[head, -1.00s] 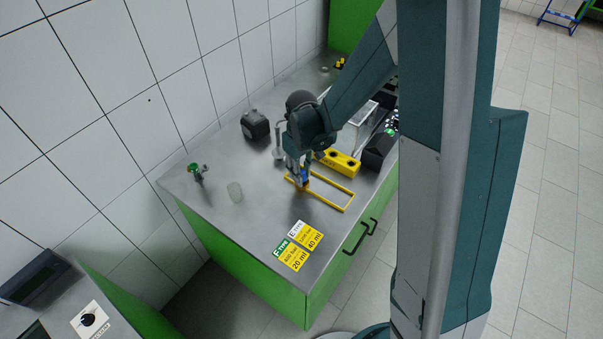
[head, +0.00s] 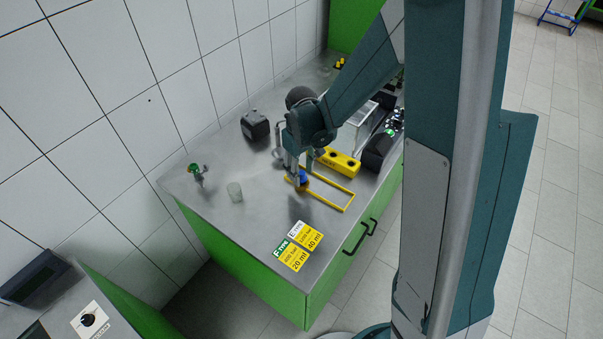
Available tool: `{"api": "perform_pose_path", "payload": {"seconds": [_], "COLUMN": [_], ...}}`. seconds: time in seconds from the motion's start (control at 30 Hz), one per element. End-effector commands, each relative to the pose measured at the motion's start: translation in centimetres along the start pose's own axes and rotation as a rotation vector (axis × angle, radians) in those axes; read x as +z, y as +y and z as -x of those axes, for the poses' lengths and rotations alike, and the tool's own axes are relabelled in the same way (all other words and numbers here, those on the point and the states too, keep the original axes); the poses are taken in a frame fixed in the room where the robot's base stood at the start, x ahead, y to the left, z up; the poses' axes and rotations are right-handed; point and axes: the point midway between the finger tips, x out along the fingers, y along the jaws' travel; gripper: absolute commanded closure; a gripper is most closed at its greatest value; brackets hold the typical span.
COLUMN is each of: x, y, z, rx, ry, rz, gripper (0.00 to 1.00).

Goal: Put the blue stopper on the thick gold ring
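The blue stopper (head: 303,176) is small and sits at the left end of the yellow rectangular frame on the bench. A gold-orange piece (head: 304,187), which looks like the thick gold ring, shows directly beneath it, and the stopper appears to rest on it; the exact seating is too small to tell. My gripper (head: 298,170) points down just above the stopper. Its fingers look spread apart, with the stopper below and between the tips, and they seem clear of it. Part of the stopper's far side is hidden.
The yellow frame (head: 334,202) lies flat. A yellow block with holes (head: 341,163) is behind it, beside black equipment (head: 379,151).

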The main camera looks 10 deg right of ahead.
Motion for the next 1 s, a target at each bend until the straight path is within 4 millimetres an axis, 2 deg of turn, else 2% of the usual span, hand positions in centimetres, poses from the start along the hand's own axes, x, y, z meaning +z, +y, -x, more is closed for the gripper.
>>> {"api": "perform_pose_path", "payload": {"seconds": [0.7, 1.0], "x": [0.1, 0.0], "y": [0.0, 0.0], "z": [8.4, 10.5], "rx": [0.0, 0.0], "ry": [0.0, 0.0], "rz": [0.0, 0.0], "gripper": [0.63, 0.63]}}
